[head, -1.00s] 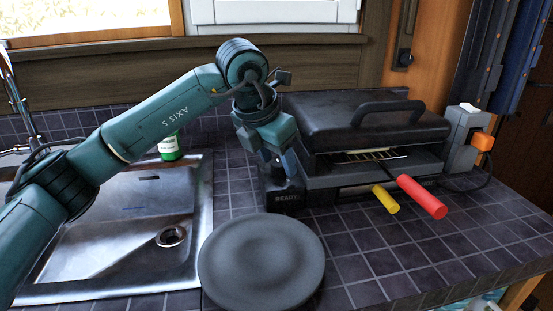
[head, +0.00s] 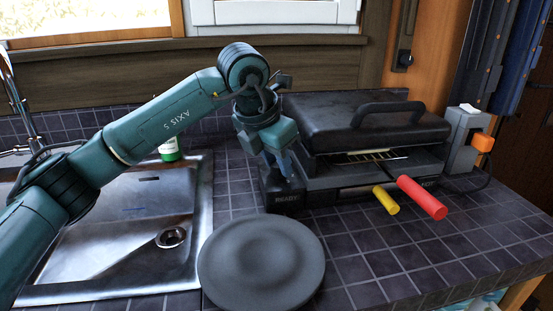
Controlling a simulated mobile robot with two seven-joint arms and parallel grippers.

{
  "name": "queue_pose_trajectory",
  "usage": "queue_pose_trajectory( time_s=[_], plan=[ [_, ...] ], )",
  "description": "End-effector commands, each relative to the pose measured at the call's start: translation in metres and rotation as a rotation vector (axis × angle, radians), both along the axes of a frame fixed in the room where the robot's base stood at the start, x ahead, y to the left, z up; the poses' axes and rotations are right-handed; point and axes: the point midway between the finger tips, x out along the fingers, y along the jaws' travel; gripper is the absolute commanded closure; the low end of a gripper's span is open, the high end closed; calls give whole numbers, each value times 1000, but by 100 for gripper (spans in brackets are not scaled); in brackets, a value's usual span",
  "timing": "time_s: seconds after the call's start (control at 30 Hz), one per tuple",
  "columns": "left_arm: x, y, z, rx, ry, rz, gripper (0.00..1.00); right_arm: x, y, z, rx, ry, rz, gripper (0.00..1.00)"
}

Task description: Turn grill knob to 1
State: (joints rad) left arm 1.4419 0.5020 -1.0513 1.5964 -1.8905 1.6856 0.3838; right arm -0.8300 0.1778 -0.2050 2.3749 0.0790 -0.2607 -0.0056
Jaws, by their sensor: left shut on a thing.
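The black grill (head: 360,128) stands on the tiled counter with its lid slightly raised over a wire rack. A dark control box with a "READY" label (head: 286,199) sits at its left front corner. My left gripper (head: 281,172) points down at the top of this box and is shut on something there. The grill knob is hidden by the gripper, so its setting cannot be read. My right gripper is not in view.
A dark round plate (head: 262,262) lies in front of the control box. A red cylinder (head: 423,198) and a yellow cylinder (head: 386,200) are at the grill's front. The sink (head: 120,235) is at left, with a green bottle (head: 169,150) behind. The front right counter is clear.

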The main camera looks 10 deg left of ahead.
Motion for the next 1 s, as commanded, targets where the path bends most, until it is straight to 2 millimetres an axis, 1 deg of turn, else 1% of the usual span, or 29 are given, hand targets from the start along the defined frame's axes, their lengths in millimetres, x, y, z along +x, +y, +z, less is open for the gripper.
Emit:
queue_pose_trajectory(
  time_s=[0.17,0.37,0.57,0.77,1.0],
  plan=[
    [0,1,1,0,-1,-28,95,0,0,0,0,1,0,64],
    [1,2,1,-1,0,-125,95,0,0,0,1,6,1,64],
    [2,3,2,-1,-1,-287,95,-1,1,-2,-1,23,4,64],
    [3,4,3,-2,0,-468,95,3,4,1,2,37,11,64],
    [4,4,3,-2,-1,-659,95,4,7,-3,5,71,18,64]
  ],
)
